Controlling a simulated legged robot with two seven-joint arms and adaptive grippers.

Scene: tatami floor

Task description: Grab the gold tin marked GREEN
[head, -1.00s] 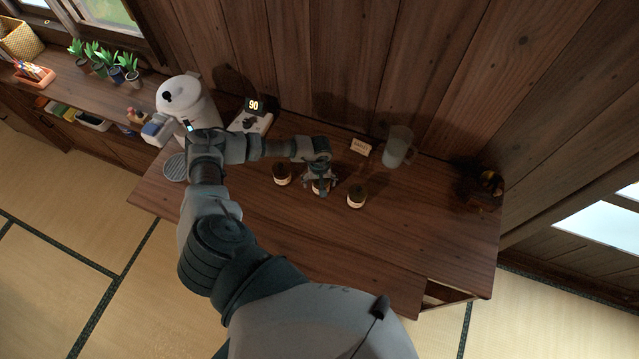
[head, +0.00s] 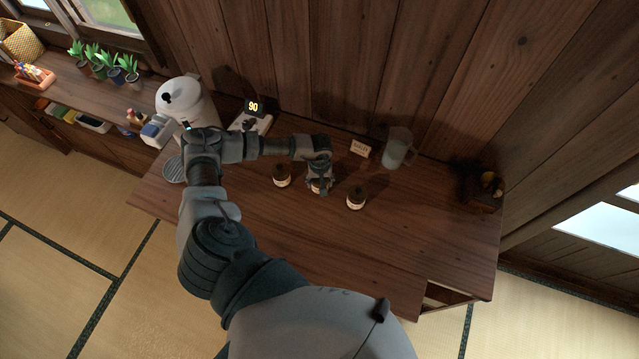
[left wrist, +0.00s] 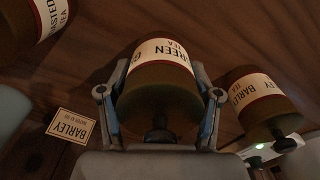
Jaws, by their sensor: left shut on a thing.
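The gold tin marked GREEN TEA (left wrist: 160,75) stands between the two fingers of my left gripper (left wrist: 160,105) in the left wrist view, with its knobbed lid towards the palm. The fingers are shut on its sides. In the head view my left gripper (head: 320,183) covers most of this tin, the middle one of three on the wooden counter (head: 400,225). My right gripper is not in view.
A tin marked BARLEY (left wrist: 262,100) and a tin marked ROASTED TEA (left wrist: 45,22) flank the held tin closely. A BARLEY card (left wrist: 72,126) and a glass pitcher (head: 397,150) stand behind. A white kettle (head: 185,103) stands left. The counter's front right is clear.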

